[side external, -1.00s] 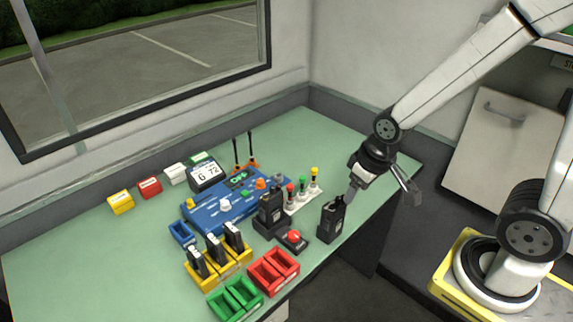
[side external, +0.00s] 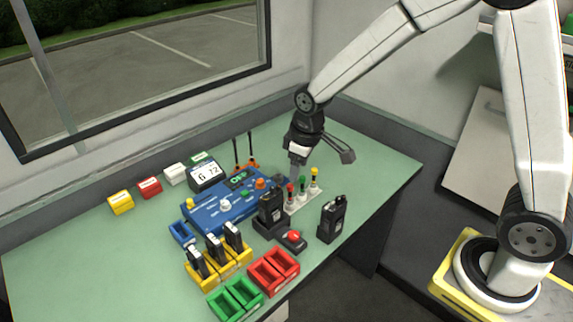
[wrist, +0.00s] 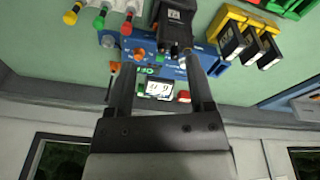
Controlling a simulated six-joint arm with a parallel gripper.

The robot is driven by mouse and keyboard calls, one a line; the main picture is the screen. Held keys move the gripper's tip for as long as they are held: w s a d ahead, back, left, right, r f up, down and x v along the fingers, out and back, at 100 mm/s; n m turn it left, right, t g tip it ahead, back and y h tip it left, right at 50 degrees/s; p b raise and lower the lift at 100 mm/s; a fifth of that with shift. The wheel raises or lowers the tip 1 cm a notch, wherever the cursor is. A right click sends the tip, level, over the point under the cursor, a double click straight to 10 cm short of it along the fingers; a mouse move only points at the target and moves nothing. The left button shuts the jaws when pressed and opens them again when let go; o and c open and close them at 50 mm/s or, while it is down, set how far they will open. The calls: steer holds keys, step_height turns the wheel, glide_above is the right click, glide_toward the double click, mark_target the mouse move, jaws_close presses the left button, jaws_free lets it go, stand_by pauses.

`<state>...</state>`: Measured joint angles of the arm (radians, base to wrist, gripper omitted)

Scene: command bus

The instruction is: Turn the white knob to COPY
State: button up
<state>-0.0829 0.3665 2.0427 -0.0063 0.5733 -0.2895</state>
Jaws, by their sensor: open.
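The white knob (side external: 226,205) sits on the blue panel (side external: 205,219), towards its left half. A small display (side external: 238,179) on the panel reads OFF in green. My gripper (side external: 322,156) is open and empty, above the table to the right of the panel and apart from the knob. In the wrist view its two fingers (wrist: 160,65) frame part of the panel.
A black radio (side external: 332,219) stands at the front right, and another (side external: 270,205) stands before the panel. Coloured-top posts (side external: 302,189) stand right of the panel. Two antennas (side external: 243,152) rise behind it. Yellow (side external: 205,282), red (side external: 273,272) and green (side external: 235,300) trays fill the front.

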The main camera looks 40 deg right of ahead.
steer(key=w+a+f+n, duration=0.3)
steer(key=w+a+n, duration=0.15)
steer(key=w, duration=0.65)
steer(key=n+g, duration=0.2)
steer(key=n, duration=0.2)
glide_above(225, 203)
step_height(225, 203, down, 5)
steer(key=shift+w+f, duration=0.1)
steer(key=shift+f, duration=3.8)
jaws_close()
